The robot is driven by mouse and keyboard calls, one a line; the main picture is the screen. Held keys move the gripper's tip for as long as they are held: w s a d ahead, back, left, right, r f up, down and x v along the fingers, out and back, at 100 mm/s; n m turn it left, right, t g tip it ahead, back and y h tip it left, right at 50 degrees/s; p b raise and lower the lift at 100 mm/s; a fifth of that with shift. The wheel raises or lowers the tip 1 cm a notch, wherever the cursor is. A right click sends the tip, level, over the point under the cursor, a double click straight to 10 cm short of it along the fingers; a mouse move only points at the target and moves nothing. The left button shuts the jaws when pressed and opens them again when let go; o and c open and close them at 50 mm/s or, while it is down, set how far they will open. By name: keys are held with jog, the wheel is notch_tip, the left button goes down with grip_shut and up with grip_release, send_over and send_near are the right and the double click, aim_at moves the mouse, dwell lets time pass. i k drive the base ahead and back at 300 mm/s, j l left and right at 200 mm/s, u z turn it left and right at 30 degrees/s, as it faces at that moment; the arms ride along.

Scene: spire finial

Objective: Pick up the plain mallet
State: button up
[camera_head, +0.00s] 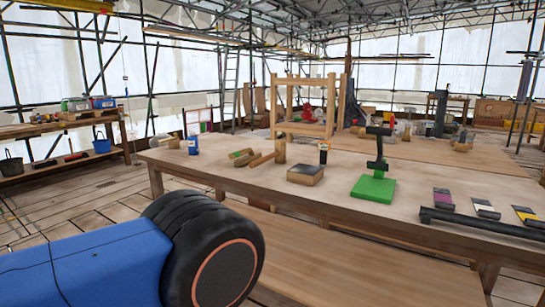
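On the long wooden workbench (230,161), a light wooden piece (262,159) lies beside an upright wooden cylinder (280,152). These could be a mallet's handle and head, but they are too small to tell. A second wooden piece with some green (242,156) lies just left of them. A dark upright thing with a pale band (323,153) stands behind a wooden block with a dark top (305,174); I cannot tell if it is a mallet.
A green stand with a black upright (373,189) is at the bench's middle. A black bar (480,222) and several dark and pale blocks lie at the right. A blue can (193,145) stands at the left end. A wooden frame (305,105) rises behind.

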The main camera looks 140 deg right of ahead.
aim_at(279, 154)
jog(key=z, duration=4.75)
